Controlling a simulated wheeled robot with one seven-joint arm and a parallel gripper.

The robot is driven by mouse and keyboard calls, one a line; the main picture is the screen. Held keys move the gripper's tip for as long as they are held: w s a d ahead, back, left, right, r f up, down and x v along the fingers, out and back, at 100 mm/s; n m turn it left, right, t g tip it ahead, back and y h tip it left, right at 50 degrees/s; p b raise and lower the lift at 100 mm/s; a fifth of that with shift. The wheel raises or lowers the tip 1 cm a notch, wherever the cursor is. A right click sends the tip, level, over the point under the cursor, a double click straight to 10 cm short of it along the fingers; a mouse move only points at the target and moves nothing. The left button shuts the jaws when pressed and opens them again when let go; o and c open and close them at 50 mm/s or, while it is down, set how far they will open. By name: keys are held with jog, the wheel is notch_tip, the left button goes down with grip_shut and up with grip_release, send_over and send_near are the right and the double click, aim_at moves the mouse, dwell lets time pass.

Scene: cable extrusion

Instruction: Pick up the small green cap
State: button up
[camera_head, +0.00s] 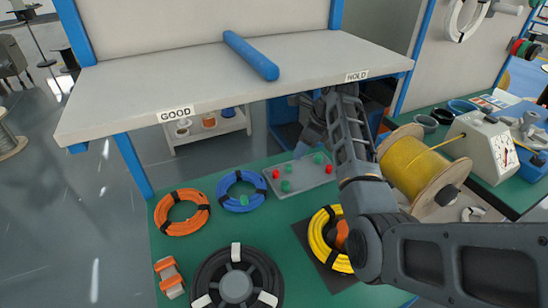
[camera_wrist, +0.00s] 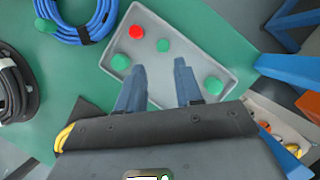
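A grey tray (camera_head: 305,178) on the green table holds green and red caps; it also shows in the wrist view (camera_wrist: 225,55). The smallest-looking green cap (camera_wrist: 162,45) lies in the tray beyond my fingertips; in the head view it appears near the tray's left part (camera_head: 288,168). Two larger green caps (camera_wrist: 120,62) (camera_wrist: 213,86) lie to either side of it. A red cap (camera_wrist: 136,32) is close by. My gripper (camera_wrist: 157,70) is open and empty, fingers pointing over the tray.
A second red cap (camera_head: 328,169) lies at the tray's right. A blue coil (camera_head: 225,183) with a green cap (camera_head: 244,200), an orange coil (camera_head: 202,207), a black coil (camera_head: 262,262) and a yellow coil (camera_head: 318,236) lie around. A shelf (camera_head: 130,95) overhangs the table's back.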

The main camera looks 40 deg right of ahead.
jog(key=shift+w+x, duration=0.15)
jog(key=shift+x, duration=1.85)
jog(key=shift+w+x, duration=0.1)
jog(key=shift+x, duration=1.9)
jog(key=shift+d, duration=0.2)
jog(key=shift+c, duration=0.4)
grip_shut()
